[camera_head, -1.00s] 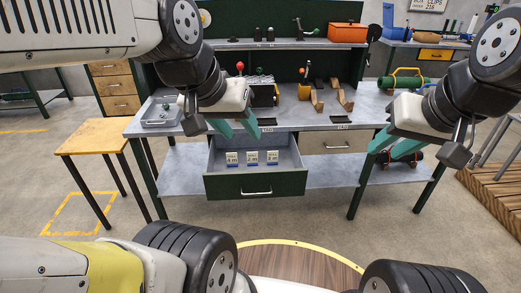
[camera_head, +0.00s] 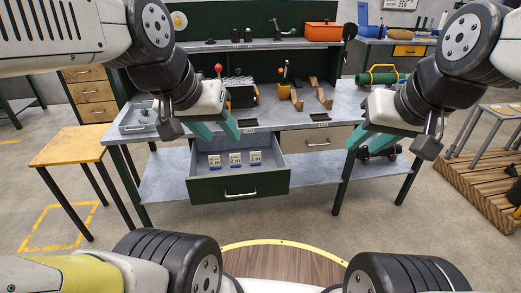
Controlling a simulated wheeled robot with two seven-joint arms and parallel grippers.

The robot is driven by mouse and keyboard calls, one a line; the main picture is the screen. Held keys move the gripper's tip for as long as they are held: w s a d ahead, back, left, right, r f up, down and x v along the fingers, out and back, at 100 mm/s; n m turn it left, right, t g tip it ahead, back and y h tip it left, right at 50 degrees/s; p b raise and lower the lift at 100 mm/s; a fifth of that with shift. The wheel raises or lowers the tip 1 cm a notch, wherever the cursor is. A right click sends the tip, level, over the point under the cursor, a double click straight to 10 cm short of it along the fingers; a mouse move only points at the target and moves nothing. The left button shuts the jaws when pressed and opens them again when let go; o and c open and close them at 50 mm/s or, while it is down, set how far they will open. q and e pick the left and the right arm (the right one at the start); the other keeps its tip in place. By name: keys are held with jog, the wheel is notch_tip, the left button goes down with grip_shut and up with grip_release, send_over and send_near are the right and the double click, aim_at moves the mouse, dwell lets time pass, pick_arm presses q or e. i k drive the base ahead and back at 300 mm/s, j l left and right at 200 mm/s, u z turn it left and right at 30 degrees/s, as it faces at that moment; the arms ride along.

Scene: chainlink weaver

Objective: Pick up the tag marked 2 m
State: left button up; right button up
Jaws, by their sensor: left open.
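An open drawer (camera_head: 240,188) with a dark green front sticks out from under the workbench. Three small pale tags on blue bases stand in a row inside it. The middle tag appears to read 2 m (camera_head: 235,160). The left tag (camera_head: 215,162) seems to read 4 m, and the right tag (camera_head: 255,158) is too small to read surely. My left gripper (camera_head: 223,138) has teal fingers spread apart and empty, over the back of the drawer, above and behind the tags in the picture. My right gripper (camera_head: 361,150) is open and empty, right of the drawer, by the bench's front edge.
The workbench top (camera_head: 285,117) holds a grey tray (camera_head: 138,118), brown wooden brackets (camera_head: 323,98) and a green cylinder (camera_head: 378,77). A closed drawer (camera_head: 317,141) sits right of the open one. A wooden stool (camera_head: 72,145) stands left. The floor before the drawer is clear.

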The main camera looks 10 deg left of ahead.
aim_at(236, 162)
jog(key=i+j+u, duration=0.45)
jog(key=i+j, duration=0.55)
jog(key=k+j, duration=0.05)
jog(key=j, duration=0.05)
